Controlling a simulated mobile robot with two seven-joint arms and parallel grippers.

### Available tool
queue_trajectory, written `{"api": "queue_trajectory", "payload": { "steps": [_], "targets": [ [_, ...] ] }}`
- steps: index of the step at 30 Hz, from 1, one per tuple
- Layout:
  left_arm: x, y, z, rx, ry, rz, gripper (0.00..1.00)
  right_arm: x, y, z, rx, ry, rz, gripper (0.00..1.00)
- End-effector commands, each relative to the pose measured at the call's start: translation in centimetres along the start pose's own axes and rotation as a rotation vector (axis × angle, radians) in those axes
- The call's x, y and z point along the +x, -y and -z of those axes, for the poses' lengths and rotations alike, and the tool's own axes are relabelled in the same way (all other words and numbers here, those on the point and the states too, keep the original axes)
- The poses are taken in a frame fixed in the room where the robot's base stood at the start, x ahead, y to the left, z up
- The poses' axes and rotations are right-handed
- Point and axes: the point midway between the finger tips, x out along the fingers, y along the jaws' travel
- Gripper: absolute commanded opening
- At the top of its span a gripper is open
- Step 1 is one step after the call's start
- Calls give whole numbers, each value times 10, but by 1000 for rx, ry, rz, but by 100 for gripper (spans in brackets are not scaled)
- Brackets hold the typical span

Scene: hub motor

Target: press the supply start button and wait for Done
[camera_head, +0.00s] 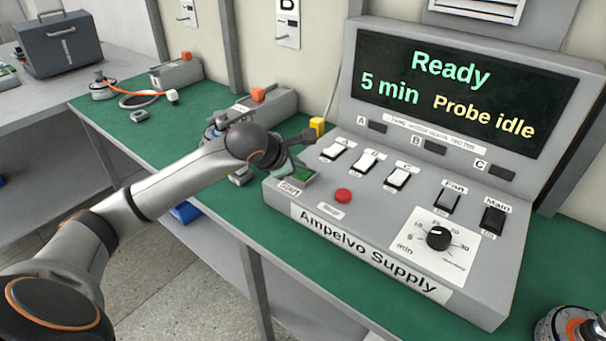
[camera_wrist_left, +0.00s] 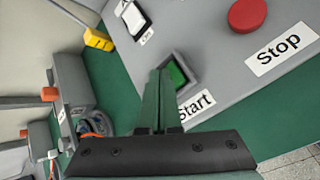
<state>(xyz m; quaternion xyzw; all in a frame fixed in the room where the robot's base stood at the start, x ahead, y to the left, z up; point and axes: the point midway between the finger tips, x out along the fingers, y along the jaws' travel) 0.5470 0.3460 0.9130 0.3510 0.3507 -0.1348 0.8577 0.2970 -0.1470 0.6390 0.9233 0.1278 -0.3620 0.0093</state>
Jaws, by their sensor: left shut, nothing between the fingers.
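The Ampelvo Supply (camera_head: 380,265) is a grey console on the green bench. Its green Start button (camera_head: 303,175) is at the console's front left corner; it also shows in the left wrist view (camera_wrist_left: 177,75), partly behind my fingers. The screen (camera_head: 455,88) reads "Ready", "5 min" and "Probe idle". My left gripper (camera_head: 286,172) is shut and empty, with its fingertips at the Start button. In the left wrist view the shut fingers (camera_wrist_left: 160,78) reach over the button's left edge; I cannot tell whether they touch it. My right gripper is out of view.
A red Stop button (camera_head: 343,195) is close to the right of Start. White switches (camera_head: 367,162), dark Fan and Main switches and a dial (camera_head: 438,238) are on the panel. A yellow plug (camera_head: 317,126) and a grey box with an orange top (camera_head: 268,104) stand behind the gripper.

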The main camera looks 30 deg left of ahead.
Motion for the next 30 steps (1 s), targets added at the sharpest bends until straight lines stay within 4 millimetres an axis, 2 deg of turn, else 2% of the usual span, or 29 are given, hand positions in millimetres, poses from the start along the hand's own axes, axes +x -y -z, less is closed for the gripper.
{"api": "queue_trajectory", "payload": {
  "steps": [16,30],
  "targets": [
    [5,4,4,0,-2,1,0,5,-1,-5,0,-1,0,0],
    [-1,-1,0,0,-2,2,0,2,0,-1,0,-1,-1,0]
  ]
}}
